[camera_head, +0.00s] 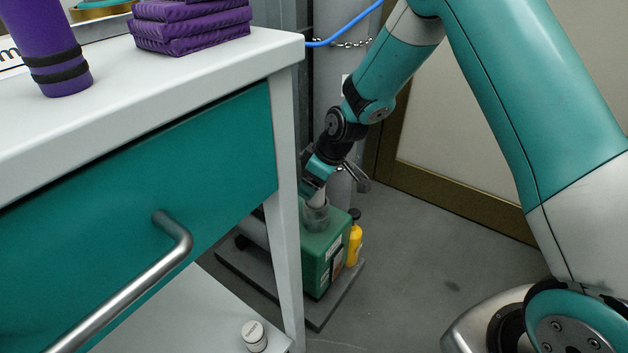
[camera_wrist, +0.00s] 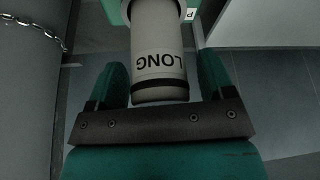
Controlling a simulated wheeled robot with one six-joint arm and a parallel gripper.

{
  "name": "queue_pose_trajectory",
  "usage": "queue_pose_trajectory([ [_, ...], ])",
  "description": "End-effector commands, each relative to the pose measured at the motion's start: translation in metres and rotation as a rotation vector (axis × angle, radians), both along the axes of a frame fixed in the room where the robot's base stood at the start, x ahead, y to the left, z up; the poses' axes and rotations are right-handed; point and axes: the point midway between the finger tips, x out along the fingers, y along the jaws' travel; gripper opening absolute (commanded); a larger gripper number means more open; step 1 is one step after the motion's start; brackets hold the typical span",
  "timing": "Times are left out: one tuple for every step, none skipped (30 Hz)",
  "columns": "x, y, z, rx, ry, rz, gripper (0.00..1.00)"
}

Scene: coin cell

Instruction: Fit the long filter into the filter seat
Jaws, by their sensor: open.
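The long filter (camera_wrist: 160,65) is a pale cylinder marked LONG with a dark band near its close end. In the wrist view it lies between the two fingers of my gripper (camera_wrist: 162,80), with visible gaps on both sides. My gripper is open around it. In the head view the filter (camera_head: 318,198) stands roughly upright below my gripper (camera_head: 317,186). Its lower end is in or at the grey round seat (camera_head: 316,216) on top of the green box (camera_head: 322,255). How deep it sits I cannot tell.
The green box stands on a dark low platform (camera_head: 318,318) with a yellow bottle (camera_head: 355,242) beside it. A white workbench (camera_head: 150,85) with a teal drawer is close on the left. A grey pipe (camera_wrist: 30,100) and chain (camera_wrist: 40,30) are near my gripper.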

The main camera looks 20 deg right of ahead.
Motion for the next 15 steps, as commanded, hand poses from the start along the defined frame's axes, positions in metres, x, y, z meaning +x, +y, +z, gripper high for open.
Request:
queue_pose_trajectory([
  [-0.001, -0.002, 0.009, 0.0, -0.001, -0.001, 0.75],
  [-0.002, -0.003, 0.015, 0.0, -0.002, -0.002, 0.75],
  [-0.004, -0.006, 0.023, 0.0, -0.003, -0.002, 0.75],
  [-0.006, -0.007, 0.029, 0.0, -0.002, -0.002, 0.75],
  [-0.008, -0.009, 0.035, 0.0, -0.003, -0.003, 0.75],
  [-0.01, -0.012, 0.044, 0.0, -0.003, -0.003, 0.75],
  [-0.012, -0.014, 0.051, 0.001, -0.002, -0.003, 0.75],
  [-0.014, -0.016, 0.057, 0.001, -0.002, -0.003, 0.75],
  [-0.016, -0.018, 0.065, 0.0, -0.002, -0.002, 0.75],
  [-0.018, -0.02, 0.071, 0.001, -0.003, -0.002, 0.75],
  [-0.019, -0.022, 0.077, 0.0, -0.002, -0.002, 0.75],
  [-0.022, -0.024, 0.083, 0.0, -0.002, -0.002, 0.75],
  [-0.023, -0.026, 0.088, 0.0, -0.002, -0.002, 0.75],
  [-0.024, -0.027, 0.092, 0.0, -0.001, -0.001, 0.75],
  [-0.026, -0.029, 0.097, 0.0, -0.001, -0.001, 0.75],
])
